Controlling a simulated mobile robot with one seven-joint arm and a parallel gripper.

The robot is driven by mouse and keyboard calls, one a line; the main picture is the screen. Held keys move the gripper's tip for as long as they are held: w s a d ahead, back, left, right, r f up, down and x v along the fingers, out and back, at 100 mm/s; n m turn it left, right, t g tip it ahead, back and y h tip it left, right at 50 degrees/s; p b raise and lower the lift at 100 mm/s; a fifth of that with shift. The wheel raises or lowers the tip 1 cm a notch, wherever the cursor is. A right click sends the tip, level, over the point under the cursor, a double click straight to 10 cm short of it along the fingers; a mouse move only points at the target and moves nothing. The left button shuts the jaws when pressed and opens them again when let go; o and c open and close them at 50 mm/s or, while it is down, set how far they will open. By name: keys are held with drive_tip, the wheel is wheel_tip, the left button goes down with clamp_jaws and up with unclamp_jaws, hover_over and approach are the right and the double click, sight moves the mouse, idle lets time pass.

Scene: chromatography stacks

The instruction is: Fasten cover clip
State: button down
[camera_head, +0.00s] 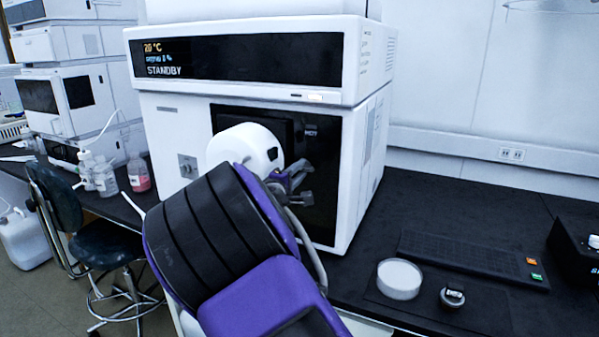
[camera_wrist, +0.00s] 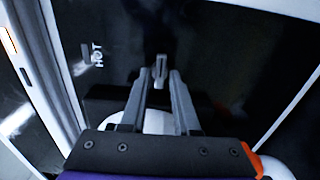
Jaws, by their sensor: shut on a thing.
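The cover clip (camera_wrist: 160,68), a small grey latch-like piece, shows between my fingertips in the wrist view. My gripper (camera_wrist: 160,80) is shut on it, in front of a dark panel (camera_wrist: 215,60) marked HOT. In the head view my gripper (camera_head: 291,183) is at the black front of the white instrument (camera_head: 180,120), whose display reads STANDBY. My arm covers part of that front, and the clip cannot be made out there. I cannot tell whether the clip is fastened.
On the black bench (camera_head: 470,220) right of the instrument are a white round dish (camera_head: 399,279), a small dark ringed item (camera_head: 453,296) and a flat dark keypad (camera_head: 470,260). Bottles (camera_head: 138,175) and a stool (camera_head: 100,245) are at the left.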

drive_tip(key=n, duration=0.4)
drive_tip(key=shift+n+p, duration=4.4)
drive_tip(key=shift+n, duration=2.5)
drive_tip(key=c, duration=0.9)
unclamp_jaws()
